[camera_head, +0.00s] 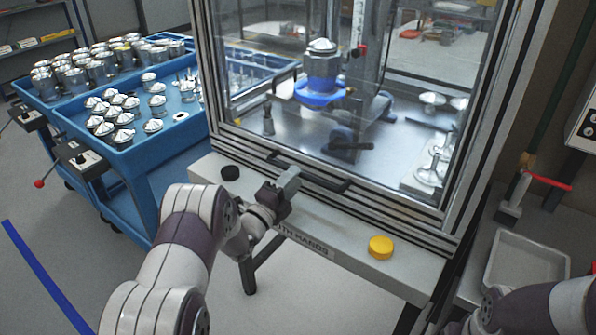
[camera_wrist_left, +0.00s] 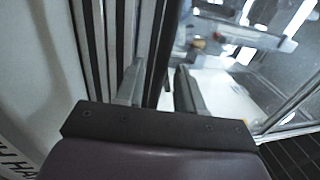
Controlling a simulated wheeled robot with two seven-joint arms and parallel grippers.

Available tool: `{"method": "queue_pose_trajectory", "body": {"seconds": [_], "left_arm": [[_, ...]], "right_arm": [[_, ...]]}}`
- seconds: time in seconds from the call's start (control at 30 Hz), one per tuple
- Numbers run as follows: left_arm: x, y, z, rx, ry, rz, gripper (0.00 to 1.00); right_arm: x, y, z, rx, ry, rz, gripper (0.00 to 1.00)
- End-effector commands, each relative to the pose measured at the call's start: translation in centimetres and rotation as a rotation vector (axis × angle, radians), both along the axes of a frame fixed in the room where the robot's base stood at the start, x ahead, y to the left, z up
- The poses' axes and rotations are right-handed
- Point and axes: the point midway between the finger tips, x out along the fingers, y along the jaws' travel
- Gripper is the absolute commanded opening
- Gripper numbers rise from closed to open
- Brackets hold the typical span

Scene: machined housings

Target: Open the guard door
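The guard door (camera_head: 340,90) is a large clear panel in an aluminium frame on the machine's front, and it looks closed. Its black bar handle (camera_head: 325,183) runs along the lower frame. My left gripper (camera_head: 290,178) is at the left part of this handle, overlapping it in the head view; contact cannot be told.
A yellow button (camera_head: 381,247) and a black button (camera_head: 229,173) sit on the ledge below the door. Blue carts (camera_head: 150,175) with metal parts stand left. A grey tray (camera_head: 525,262) and a red-handled clamp (camera_head: 540,181) are at right. A fixture with a blue ring (camera_head: 320,94) is behind the panel.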

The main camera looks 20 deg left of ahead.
Motion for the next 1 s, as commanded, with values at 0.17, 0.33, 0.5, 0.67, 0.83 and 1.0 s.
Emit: {"method": "queue_pose_trajectory", "body": {"seconds": [0.17,0.33,0.5,0.67,0.83,1.0], "left_arm": [[2.4,-0.9,0.5,0.0,0.0,-0.001,0.38],[2.9,-1.1,0.6,-0.002,0.002,0.0,0.38],[2.9,-1.1,0.6,-0.002,0.002,0.0,0.34],[2.9,-1.1,0.6,-0.001,0.001,0.0,0.0],[2.9,-1.0,0.8,-0.001,0.0,0.001,0.0],[2.9,-1.0,2.7,-0.001,-0.004,0.001,0.0]], "right_arm": [[0.0,0.0,0.3,0.0,0.0,0.0,0.0],[0.0,0.0,0.3,0.0,0.0,0.0,0.0],[0.0,0.0,0.3,0.0,0.0,0.0,0.0],[0.0,0.0,0.3,0.0,0.0,0.0,0.0],[0.0,0.0,0.4,0.0,0.0,0.0,0.0],[0.0,0.0,0.9,0.0,0.0,0.0,0.0]]}}
